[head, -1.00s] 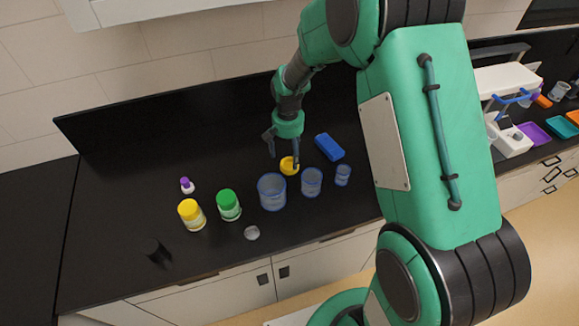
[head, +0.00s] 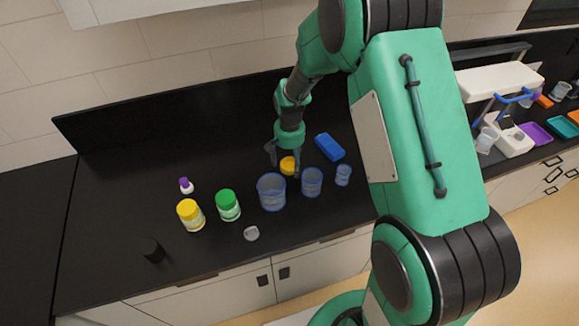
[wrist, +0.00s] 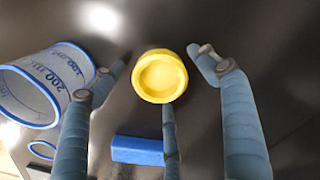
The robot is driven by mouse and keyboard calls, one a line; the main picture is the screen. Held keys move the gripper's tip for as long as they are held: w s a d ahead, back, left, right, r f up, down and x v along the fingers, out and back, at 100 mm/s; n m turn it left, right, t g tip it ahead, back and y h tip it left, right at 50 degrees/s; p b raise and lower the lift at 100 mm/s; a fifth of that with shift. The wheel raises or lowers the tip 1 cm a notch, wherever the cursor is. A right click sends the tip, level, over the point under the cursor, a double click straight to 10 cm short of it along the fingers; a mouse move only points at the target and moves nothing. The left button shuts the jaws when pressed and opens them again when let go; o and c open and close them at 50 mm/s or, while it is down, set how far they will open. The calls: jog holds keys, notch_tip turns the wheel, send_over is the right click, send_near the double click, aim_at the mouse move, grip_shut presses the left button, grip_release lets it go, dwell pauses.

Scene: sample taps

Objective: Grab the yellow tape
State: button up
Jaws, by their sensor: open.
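The yellow tape (head: 288,166) is a small round yellow roll on the black counter, behind the beakers. In the wrist view the tape (wrist: 161,76) shows its round face, in the upper middle of the picture. My gripper (head: 284,174) is right at the tape, pointing down. In the wrist view my gripper (wrist: 160,55) is open, with one finger on each side of the tape and a gap on both sides. A third finger lies just below the tape in that view; I cannot tell whether it touches it.
A large clear beaker (head: 271,193) stands close in front of the tape, with two smaller beakers (head: 311,182) to its right. A blue block (head: 329,147) lies right of the tape. Yellow-lidded (head: 191,215) and green-lidded (head: 228,205) jars stand left. The counter behind is clear.

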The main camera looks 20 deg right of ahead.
aim_at(290, 167)
jog(key=shift+c, duration=0.5)
jog(key=c, duration=1.1)
jog(key=shift+r, duration=0.15)
jog(key=shift+c, duration=0.2)
notch_tip(290, 167, up, 10)
jog(key=p, duration=0.1)
jog(key=shift+p, duration=0.3)
